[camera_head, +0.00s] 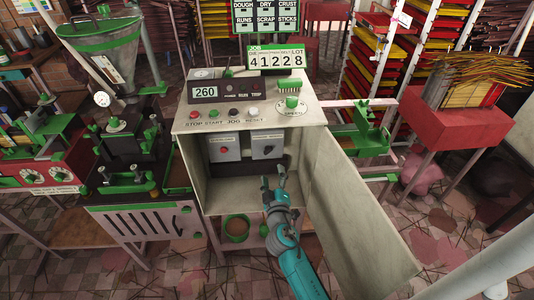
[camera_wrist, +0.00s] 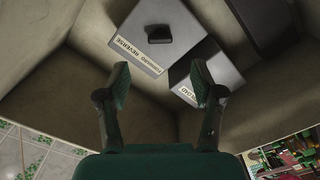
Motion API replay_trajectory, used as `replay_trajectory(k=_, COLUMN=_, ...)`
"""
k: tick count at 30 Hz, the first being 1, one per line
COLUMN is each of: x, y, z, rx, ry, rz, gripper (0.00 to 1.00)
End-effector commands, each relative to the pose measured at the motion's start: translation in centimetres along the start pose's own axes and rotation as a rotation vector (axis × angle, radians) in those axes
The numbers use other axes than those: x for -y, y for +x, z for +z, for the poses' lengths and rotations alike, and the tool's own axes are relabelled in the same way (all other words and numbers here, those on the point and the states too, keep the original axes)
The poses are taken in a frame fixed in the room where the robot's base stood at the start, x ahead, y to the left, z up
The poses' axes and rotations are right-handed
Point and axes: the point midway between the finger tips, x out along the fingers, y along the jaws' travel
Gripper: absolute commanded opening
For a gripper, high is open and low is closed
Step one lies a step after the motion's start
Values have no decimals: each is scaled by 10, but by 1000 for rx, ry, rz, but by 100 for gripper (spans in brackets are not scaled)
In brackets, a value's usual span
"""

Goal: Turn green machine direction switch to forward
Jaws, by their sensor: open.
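The direction switch (camera_head: 267,144) is a grey box with a black knob, on the right inside the open cabinet of the green machine (camera_head: 200,185). The wrist view shows the switch box (camera_wrist: 186,18) with its dark knob (camera_wrist: 160,34) and an upside-down label reading forward and reverse. Which way the knob points is too small to tell. My gripper (camera_head: 273,178) is inside the cabinet opening, below and in front of the switch.
A second grey box (camera_head: 222,146) with a red button is mounted left of the switch. The cabinet door (camera_head: 355,210) hangs open on the right of my arm. Cabinet walls enclose the space around the fingers. Buttons (camera_head: 215,115) line the panel above.

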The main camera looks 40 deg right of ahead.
Motion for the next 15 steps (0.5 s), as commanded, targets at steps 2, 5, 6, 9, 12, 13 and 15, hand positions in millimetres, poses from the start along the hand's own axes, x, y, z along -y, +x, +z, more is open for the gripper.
replay_trajectory(k=2, x=-1, y=7, z=0, rx=0, ry=0, rz=2, gripper=67)
replay_trajectory(k=5, x=-1, y=21, z=0, rx=0, ry=2, rz=2, gripper=67)
replay_trajectory(k=6, x=-1, y=28, z=-1, rx=-1, ry=2, rz=2, gripper=67)
replay_trajectory(k=9, x=-1, y=46, z=0, rx=0, ry=2, rz=1, gripper=67)
replay_trajectory(k=12, x=-1, y=63, z=0, rx=-1, ry=1, rz=1, gripper=67)
replay_trajectory(k=13, x=-1, y=68, z=-1, rx=-1, ry=2, rz=1, gripper=67)
replay_trajectory(k=15, x=0, y=79, z=-1, rx=-1, ry=2, rz=0, gripper=67)
